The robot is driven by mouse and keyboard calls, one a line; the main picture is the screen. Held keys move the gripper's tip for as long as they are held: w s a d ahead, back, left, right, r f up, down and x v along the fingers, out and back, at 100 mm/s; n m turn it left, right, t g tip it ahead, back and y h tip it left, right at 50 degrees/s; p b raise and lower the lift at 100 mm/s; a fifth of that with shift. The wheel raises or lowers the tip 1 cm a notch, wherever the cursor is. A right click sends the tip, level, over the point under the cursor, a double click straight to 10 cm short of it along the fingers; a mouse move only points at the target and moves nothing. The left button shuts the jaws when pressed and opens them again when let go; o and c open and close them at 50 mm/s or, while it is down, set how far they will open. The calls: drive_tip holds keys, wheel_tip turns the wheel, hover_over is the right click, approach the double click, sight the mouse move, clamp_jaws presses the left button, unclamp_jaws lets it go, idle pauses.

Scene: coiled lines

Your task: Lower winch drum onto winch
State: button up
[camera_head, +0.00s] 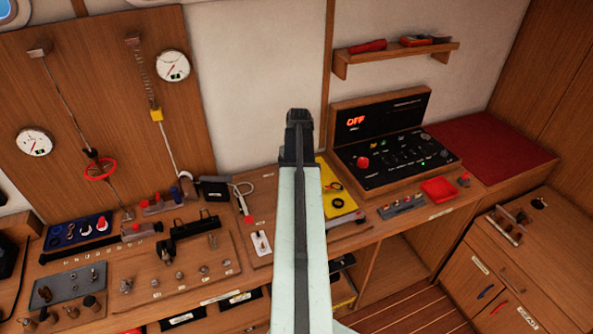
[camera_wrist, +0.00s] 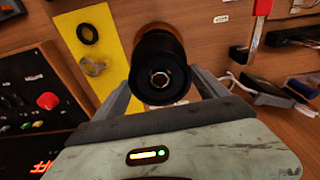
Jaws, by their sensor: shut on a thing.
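A black winch drum (camera_wrist: 157,60) with a round hole in its end fills the space between the two fingers of my gripper (camera_wrist: 161,84) in the wrist view. My gripper is shut on it, and the drum hides what lies behind it. In the head view my gripper (camera_head: 298,128) is seen from behind, over the bench beside the yellow mat, and the drum cannot be made out. On the yellow mat (camera_wrist: 110,24) lie a black ring (camera_wrist: 88,33) and a small metal part (camera_wrist: 95,68). I cannot pick out the winch for certain.
A control console (camera_head: 395,140) with a lit OFF display stands right of the mat. A wooden board (camera_head: 150,265) with several pegs and fittings lies to the left. A shelf (camera_head: 395,55) with red-handled tools hangs above. The red pad (camera_head: 490,145) at right is clear.

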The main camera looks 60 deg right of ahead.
drive_tip(key=shift+f+b, duration=2.35)
drive_tip(key=shift+f, duration=0.1)
drive_tip(key=shift+f, duration=0.1)
drive_tip(key=o, duration=1.6)
drive_tip(key=shift+o, duration=0.2)
drive_tip(key=shift+r, duration=0.2)
